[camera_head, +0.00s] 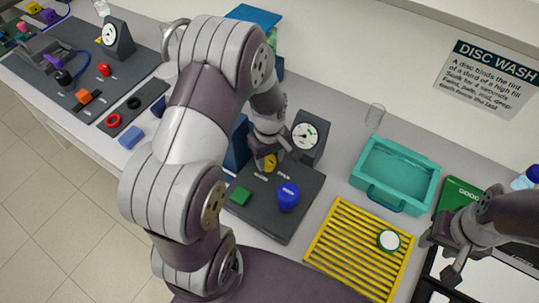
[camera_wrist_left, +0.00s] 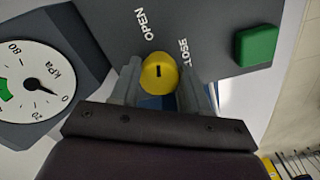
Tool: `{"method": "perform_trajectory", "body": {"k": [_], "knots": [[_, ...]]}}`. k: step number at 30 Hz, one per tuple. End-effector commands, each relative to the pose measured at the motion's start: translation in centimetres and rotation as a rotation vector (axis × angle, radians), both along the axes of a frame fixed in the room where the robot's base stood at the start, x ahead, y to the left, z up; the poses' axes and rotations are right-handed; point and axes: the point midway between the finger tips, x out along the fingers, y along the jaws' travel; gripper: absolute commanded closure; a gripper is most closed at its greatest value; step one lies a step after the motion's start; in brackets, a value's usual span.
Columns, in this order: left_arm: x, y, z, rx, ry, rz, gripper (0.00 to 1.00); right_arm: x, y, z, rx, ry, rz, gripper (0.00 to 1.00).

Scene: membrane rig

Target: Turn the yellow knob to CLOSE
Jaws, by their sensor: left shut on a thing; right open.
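The yellow knob (camera_head: 270,162) sits on a dark grey panel (camera_head: 270,219), partly hidden behind my left gripper (camera_head: 272,158). In the left wrist view the knob (camera_wrist_left: 159,73) shows a short black mark on its face, between the words OPEN and CLOSE. My left gripper (camera_wrist_left: 157,85) is shut on the knob, one finger on each side. My right gripper (camera_head: 447,258) is open and empty at the right, beside the yellow rack.
A pressure gauge (camera_head: 304,137) stands behind the panel, its needle near 0 in the wrist view. A green block (camera_head: 240,196) and a blue knob (camera_head: 287,196) are on the panel. A teal tray (camera_head: 371,195) and yellow rack (camera_head: 338,247) lie to the right.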

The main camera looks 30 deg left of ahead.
Motion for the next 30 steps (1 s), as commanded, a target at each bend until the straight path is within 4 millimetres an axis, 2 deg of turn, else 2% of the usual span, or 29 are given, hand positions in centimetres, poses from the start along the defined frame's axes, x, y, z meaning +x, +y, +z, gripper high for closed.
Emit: {"method": "perform_trajectory", "body": {"k": [30], "knots": [[0.0, 0.4, 0.3, 0.002, -0.004, -0.951, 0.85, 0.0, 0.0, 2.3, 0.0, 0.0, 0.0, 0.57]]}}
